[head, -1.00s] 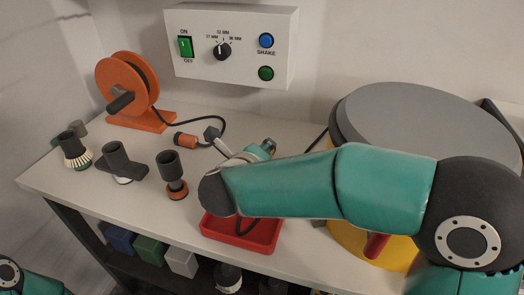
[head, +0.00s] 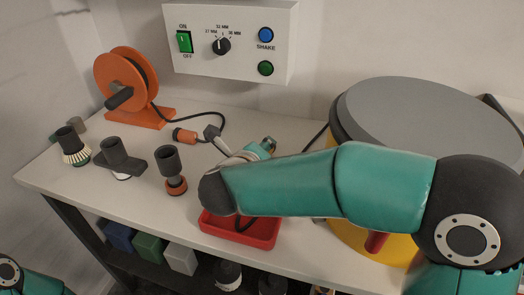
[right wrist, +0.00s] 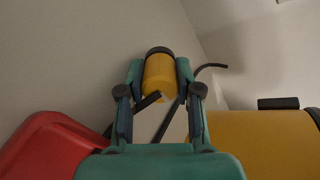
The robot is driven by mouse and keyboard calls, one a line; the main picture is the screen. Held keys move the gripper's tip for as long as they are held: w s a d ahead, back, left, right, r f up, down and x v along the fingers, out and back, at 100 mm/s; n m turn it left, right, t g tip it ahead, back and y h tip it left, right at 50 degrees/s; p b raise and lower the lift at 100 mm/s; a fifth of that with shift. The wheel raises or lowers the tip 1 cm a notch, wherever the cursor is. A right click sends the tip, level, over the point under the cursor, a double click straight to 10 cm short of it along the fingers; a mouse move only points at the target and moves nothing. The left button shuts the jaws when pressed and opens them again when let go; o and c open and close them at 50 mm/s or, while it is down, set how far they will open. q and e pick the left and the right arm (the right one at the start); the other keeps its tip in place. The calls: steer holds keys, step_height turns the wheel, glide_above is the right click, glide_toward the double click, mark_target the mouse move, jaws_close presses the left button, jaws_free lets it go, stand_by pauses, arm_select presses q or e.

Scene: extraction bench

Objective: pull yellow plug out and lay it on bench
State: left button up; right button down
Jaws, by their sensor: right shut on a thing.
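The yellow plug (right wrist: 159,78), a short yellow cylinder with a dark band at its far end, is between the fingers of my right gripper (right wrist: 158,72) in the right wrist view. The gripper is shut on it. A dark cable passes near the fingers, and whether it joins the plug cannot be told. In the head view my right forearm covers most of that gripper, and the plug cannot be made out. The white bench (head: 120,205) runs beneath. My left gripper is out of view.
A red tray (head: 262,240) lies below my right arm, a yellow drum (head: 345,238) with a grey lid to its right. An orange reel (head: 125,80), an orange connector (head: 184,136) and several dark nozzles stand left. A control box (head: 230,45) is on the wall. Bare bench lies front left.

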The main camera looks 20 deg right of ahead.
steer(key=shift+s+f, duration=0.1)
steer(key=shift+f, duration=0.4)
steer(key=c, duration=0.7)
jaws_free()
steer(key=shift+f, duration=0.15)
steer(key=shift+s+a+r, duration=0.2)
steer(key=shift+s+a, duration=0.1)
steer(key=shift+a, duration=0.1)
steer(key=v, duration=1)
steer(key=shift+r, duration=0.45)
steer(key=shift+s+r, duration=0.25)
steer(key=shift+s, duration=0.05)
